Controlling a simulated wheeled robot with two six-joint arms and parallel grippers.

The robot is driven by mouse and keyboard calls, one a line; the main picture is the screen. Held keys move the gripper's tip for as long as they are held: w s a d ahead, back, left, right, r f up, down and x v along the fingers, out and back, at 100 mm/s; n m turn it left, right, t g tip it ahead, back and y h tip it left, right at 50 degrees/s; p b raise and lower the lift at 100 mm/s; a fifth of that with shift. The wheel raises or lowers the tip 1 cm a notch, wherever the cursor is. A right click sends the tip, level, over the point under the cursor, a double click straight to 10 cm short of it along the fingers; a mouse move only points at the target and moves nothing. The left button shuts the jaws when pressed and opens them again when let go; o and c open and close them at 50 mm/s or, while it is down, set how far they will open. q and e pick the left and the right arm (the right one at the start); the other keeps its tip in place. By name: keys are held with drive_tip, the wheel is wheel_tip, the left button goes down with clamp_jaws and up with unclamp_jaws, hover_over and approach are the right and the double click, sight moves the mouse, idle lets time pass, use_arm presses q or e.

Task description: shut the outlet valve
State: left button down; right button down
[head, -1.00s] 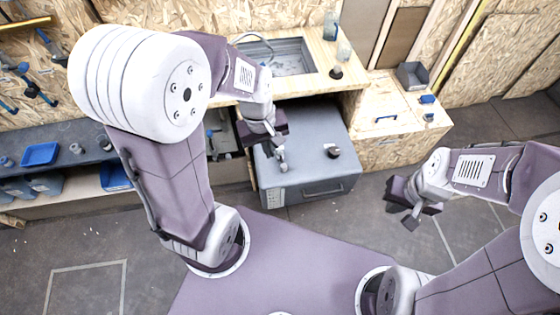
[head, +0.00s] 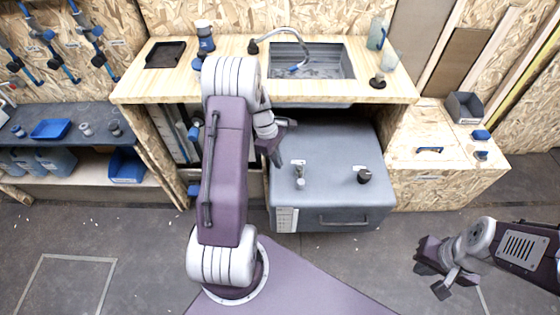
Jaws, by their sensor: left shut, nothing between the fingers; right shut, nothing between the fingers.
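I cannot tell for sure which part is the outlet valve. A grey box-like tank (head: 335,145) under the counter carries a small pale metal fitting (head: 299,173) standing upright on its top, and a black knob or cap (head: 363,175) to the right of it. My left gripper (head: 277,160) is shut and empty, just to the left of and behind the pale fitting, apart from it in the picture. My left arm hides part of the space left of the tank. My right gripper (head: 441,288) is shut and empty, low at the right, well away from the tank.
A wooden counter (head: 225,80) with a sink (head: 315,70) and a curved tap (head: 290,35) overhangs the tank. A wooden box (head: 440,190) stands right of it. A shelf (head: 90,140) with blue trays is at the left. Blue-handled fittings (head: 45,35) hang on the wall. Floor is open in front.

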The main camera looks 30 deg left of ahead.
use_arm(q)
drive_tip(key=b, duration=0.1)
approach(291, 187)
drive_tip(key=f, duration=0.1)
drive_tip(key=a+f, duration=0.1)
drive_tip(key=shift+s+a+f, duration=0.15)
drive_tip(key=shift+a+f, duration=0.1)
drive_tip(key=shift+f, duration=0.05)
drive_tip(key=d, duration=0.4)
drive_tip(key=shift+w+r, duration=0.25)
